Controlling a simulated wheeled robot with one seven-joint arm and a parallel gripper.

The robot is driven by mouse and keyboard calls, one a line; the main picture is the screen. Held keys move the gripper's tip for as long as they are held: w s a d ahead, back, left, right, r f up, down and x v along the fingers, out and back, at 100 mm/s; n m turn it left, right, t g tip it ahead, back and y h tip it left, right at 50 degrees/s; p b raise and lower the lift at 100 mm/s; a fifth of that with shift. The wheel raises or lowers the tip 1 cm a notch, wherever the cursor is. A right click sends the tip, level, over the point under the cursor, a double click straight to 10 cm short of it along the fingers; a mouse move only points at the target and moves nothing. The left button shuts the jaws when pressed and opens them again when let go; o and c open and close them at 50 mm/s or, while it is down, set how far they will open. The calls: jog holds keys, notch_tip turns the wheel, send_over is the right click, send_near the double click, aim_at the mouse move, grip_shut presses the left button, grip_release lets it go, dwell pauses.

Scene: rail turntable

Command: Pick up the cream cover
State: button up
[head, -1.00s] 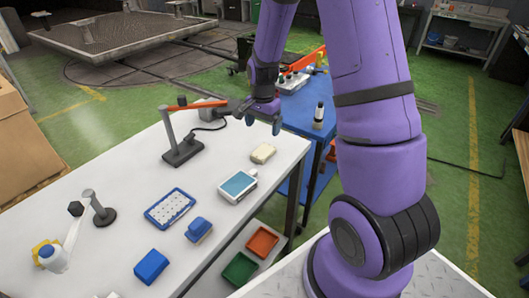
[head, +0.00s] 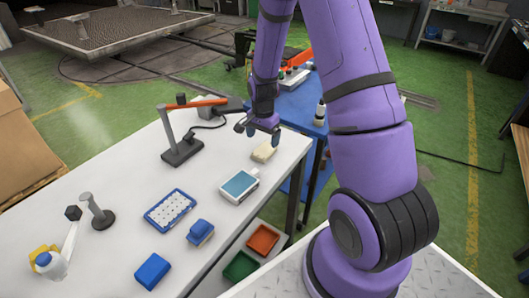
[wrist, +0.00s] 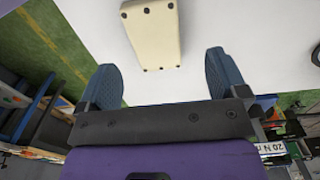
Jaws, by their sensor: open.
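The cream cover (head: 264,153) is a small rounded block lying on the white table (head: 140,158) near its right edge. In the wrist view the cream cover (wrist: 152,34) shows dark dots along its edge and lies ahead of the fingertips, between their lines. My gripper (head: 263,136) is open and empty just above and beside the cover, apart from it as far as I can tell. In the wrist view my gripper (wrist: 165,75) shows two blue-grey fingers spread wide.
A teal-topped white box (head: 239,186) stands close to the cover. A blue block (head: 200,231), a blue tray (head: 170,209) and a black-based stand with an orange arm (head: 183,150) are also on the table. A blue cart (head: 297,108) stands behind the right edge.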

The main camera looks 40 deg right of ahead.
aim_at(264, 149)
jog(key=f, duration=0.3)
jog(key=shift+s+d+f, duration=0.2)
jog(key=shift+s, duration=0.05)
jog(key=shift+f, duration=0.8)
jog(key=c, duration=1.2)
jog(key=shift+r, duration=0.15)
